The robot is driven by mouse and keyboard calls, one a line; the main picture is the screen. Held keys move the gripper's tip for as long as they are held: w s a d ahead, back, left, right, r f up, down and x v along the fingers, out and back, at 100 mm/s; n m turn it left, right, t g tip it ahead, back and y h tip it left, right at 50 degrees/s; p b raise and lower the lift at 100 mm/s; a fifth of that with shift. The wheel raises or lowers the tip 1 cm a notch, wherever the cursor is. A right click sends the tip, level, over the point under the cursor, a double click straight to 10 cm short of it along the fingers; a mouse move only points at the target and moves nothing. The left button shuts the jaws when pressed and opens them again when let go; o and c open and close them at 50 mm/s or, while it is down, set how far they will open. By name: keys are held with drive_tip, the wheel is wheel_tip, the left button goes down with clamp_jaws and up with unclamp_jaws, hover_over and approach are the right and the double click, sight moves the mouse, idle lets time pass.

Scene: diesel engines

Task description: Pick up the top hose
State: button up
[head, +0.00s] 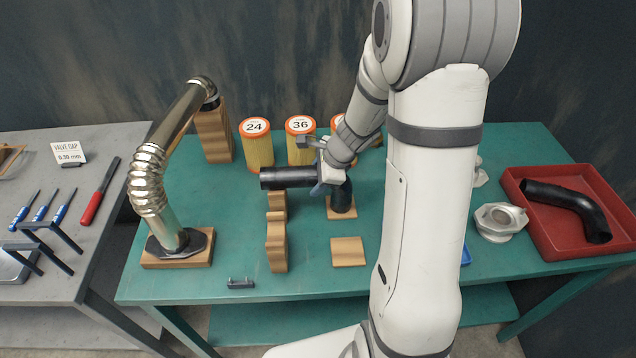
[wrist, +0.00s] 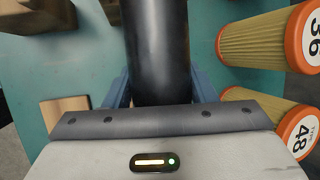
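The black top hose (head: 285,178) lies level, its left end above a notched wooden support (head: 277,206). At its right it bends down onto a small wooden base (head: 342,212). My gripper (head: 322,178) is at the hose near the bend, with its fingers around it. In the wrist view the hose (wrist: 158,45) runs between the two blue fingers, one close along each side. I cannot tell whether the fingers press on it or leave a small gap. The gripper and arm hide part of the bend.
Orange-topped filters (head: 257,148) stand behind the hose. A shiny metal pipe (head: 150,180) rises at left on a wooden base. A red tray (head: 560,250) with another black hose (head: 565,205) and a grey metal part (head: 500,222) are at right.

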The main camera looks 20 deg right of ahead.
drive_tip(key=shift+r, duration=0.1)
clamp_jaws()
